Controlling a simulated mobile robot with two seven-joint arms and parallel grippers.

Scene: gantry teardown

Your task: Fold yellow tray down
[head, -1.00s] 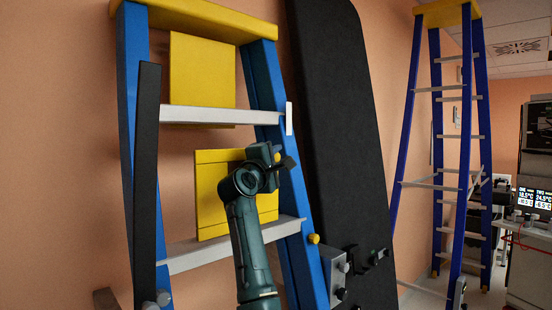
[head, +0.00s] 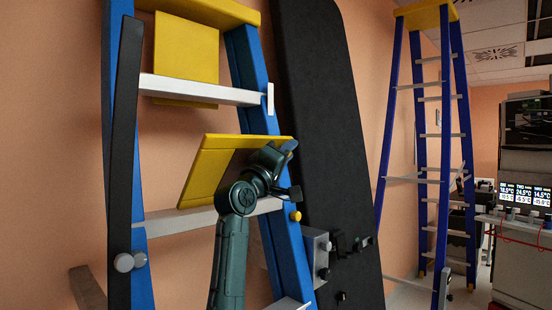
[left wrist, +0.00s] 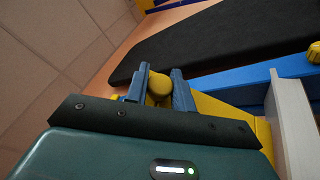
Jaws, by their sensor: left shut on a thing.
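The yellow tray (head: 212,172) is hinged in the blue ladder, just above the middle grey rung. It is tilted, with its top edge swung out from the ladder towards me. My left gripper (head: 287,148) is at the tray's upper right corner. In the left wrist view its blue fingers (left wrist: 160,88) are shut on a round yellow knob (left wrist: 159,84). A yellow surface (left wrist: 225,115) shows beside the fingers there, and the knob's join to the tray is hidden. My right gripper is in neither view.
The blue ladder (head: 257,80) leans at the orange wall, with grey rungs (head: 200,90) and a yellow panel (head: 185,45) higher up. A tall black board (head: 320,120) stands close on the right. A second blue ladder (head: 445,130) stands farther right.

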